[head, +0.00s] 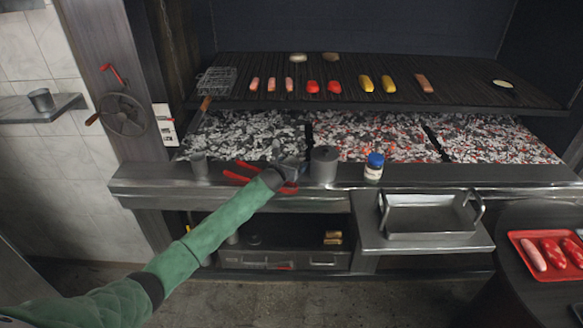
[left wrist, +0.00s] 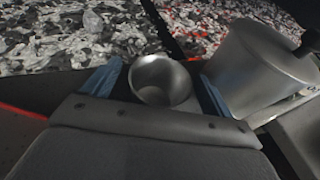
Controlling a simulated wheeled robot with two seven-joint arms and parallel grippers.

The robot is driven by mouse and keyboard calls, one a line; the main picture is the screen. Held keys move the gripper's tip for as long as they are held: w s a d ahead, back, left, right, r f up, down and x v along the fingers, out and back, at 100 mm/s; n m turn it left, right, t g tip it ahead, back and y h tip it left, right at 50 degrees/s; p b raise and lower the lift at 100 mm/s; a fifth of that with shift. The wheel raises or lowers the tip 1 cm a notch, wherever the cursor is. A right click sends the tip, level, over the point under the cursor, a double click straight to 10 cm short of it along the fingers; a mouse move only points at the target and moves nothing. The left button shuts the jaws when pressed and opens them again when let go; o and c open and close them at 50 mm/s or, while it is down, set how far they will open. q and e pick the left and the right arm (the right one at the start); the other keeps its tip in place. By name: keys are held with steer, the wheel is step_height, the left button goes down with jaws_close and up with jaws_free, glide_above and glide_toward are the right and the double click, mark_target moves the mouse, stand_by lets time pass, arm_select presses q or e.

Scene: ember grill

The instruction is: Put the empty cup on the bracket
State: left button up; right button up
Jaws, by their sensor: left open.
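An empty metal cup (left wrist: 160,80) stands between the two blue fingers of my left gripper (left wrist: 158,92) in the left wrist view. Its open mouth faces the camera and its inside looks bare. In the head view, my left gripper (head: 289,168) is over the grill's front ledge, and it mostly hides this cup. The fingers are open, one on each side of the cup; I cannot tell whether they touch it. A grey wall bracket (head: 22,113) at the far left carries another metal cup (head: 41,99). My right gripper is out of view.
A grey canister (head: 324,165) stands close right of my gripper; it also shows in the left wrist view (left wrist: 258,62). Glowing coals lie behind.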

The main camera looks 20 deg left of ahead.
arm_select(q)
steer(key=shift+w+f, duration=0.1)
steer(key=shift+w, duration=0.1)
steer(key=c, duration=1.1)
